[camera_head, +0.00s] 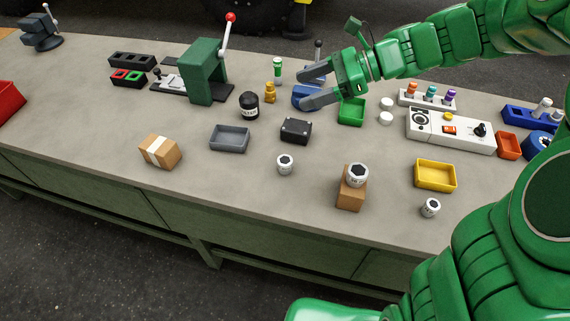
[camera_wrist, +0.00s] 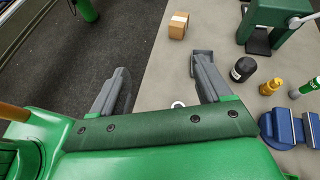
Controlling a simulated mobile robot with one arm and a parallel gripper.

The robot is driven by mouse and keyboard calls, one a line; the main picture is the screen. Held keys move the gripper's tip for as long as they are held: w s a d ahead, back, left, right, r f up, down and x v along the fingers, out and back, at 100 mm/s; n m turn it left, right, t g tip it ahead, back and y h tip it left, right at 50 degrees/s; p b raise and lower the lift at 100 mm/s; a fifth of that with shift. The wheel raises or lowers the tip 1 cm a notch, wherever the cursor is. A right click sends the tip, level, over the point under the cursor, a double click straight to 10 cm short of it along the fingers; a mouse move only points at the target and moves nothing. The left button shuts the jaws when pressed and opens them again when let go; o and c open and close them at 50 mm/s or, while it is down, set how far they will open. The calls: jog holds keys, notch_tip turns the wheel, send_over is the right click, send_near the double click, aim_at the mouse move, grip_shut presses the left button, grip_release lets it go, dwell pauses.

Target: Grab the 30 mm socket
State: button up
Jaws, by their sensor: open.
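Three white sockets with dark hexagonal openings show in the head view. One socket (camera_head: 285,164) stands on the bench near the middle. A second socket (camera_head: 357,174) sits on top of a brown box (camera_head: 351,196). A third socket (camera_head: 430,207) stands on the bench near the front right. Their size markings are too small to read, so I cannot tell which is 30 mm. My gripper (camera_head: 305,88) is open and empty above the back of the bench, apart from all three. In the wrist view its fingers (camera_wrist: 158,80) are spread; a small white round thing (camera_wrist: 178,104) shows partly behind the palm.
A grey tray (camera_head: 229,139), a black box (camera_head: 296,131) and a taped carton (camera_head: 160,152) stand left of centre. A yellow tray (camera_head: 435,176) is at right. A green press (camera_head: 206,72) and a control panel (camera_head: 450,131) stand farther back. The front middle is mostly clear.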

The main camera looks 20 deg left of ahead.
jog(key=w+f+m, duration=0.1)
jog(key=w+f, duration=0.1)
send_near(284, 160)
jog(key=shift+y, duration=0.4)
jog(key=s+a+f, duration=0.2)
jog(key=a, duration=0.1)
jog(key=shift+x, duration=1.05)
jog(key=shift+w+x, duration=0.2)
jog(key=shift+x, duration=0.75)
jog(key=shift+w+x, duration=0.15)
jog(key=shift+x, duration=0.8)
jog(key=shift+w+x, duration=0.2)
jog(key=shift+x, duration=0.8)
jog(key=shift+f, duration=0.1)
jog(key=c, duration=1.2)
jog(key=shift+o, duration=0.2)
